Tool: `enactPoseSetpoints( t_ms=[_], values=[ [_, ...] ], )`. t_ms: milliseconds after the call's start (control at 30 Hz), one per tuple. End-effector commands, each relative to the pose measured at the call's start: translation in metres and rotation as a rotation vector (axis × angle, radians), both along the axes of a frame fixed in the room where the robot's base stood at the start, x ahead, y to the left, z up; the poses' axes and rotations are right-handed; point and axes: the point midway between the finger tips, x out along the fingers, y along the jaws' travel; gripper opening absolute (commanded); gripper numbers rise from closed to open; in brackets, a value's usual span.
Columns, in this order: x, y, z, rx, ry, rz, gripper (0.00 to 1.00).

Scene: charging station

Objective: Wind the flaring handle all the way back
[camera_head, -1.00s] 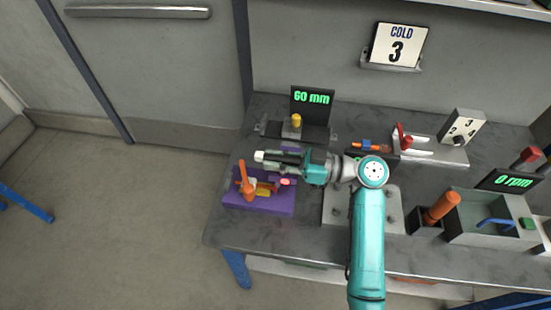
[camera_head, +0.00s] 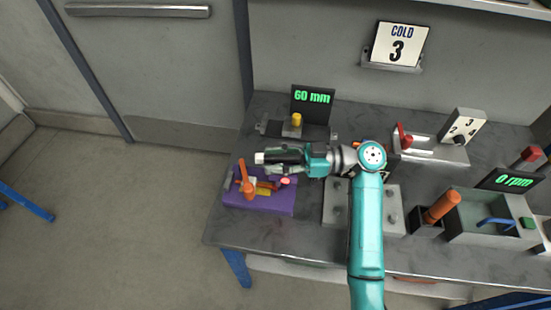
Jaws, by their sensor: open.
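The flaring tool sits on a purple base (camera_head: 262,203) at the left end of the bench. Its orange handle (camera_head: 246,180) stands upright, leaning slightly, with a yellow and red part (camera_head: 267,187) beside it. My gripper (camera_head: 268,158) is open and sits just behind and above the handle in the picture, pointing left. A dark cylinder with a white end (camera_head: 260,157) shows at the fingers. I cannot tell whether the fingers touch anything, and the arm hides part of the bench behind it.
A 60 mm display (camera_head: 312,98) with a yellow knob (camera_head: 296,119) stands behind my gripper. A red-handled device (camera_head: 404,137) is to the right. An orange cylinder (camera_head: 441,208) and a grey tray (camera_head: 478,235) stand at front right.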

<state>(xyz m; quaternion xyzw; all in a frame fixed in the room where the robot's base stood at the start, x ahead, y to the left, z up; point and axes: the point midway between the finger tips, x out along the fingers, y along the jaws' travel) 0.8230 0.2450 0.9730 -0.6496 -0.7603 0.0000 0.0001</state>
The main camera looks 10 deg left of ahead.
Motion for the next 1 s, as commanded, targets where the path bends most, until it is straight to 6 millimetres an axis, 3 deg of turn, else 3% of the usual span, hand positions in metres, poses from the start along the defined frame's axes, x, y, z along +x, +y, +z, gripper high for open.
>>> enactPoseSetpoints(
  t_ms=[267,700,1000],
  values=[
    [0.005,-0.024,0.0,-0.001,0.0,-0.003,0.44],
    [0.017,-0.103,0.0,0.0,0.0,-0.002,0.44],
    [0.019,-0.119,0.0,0.0,0.0,0.0,0.44]
  ],
)
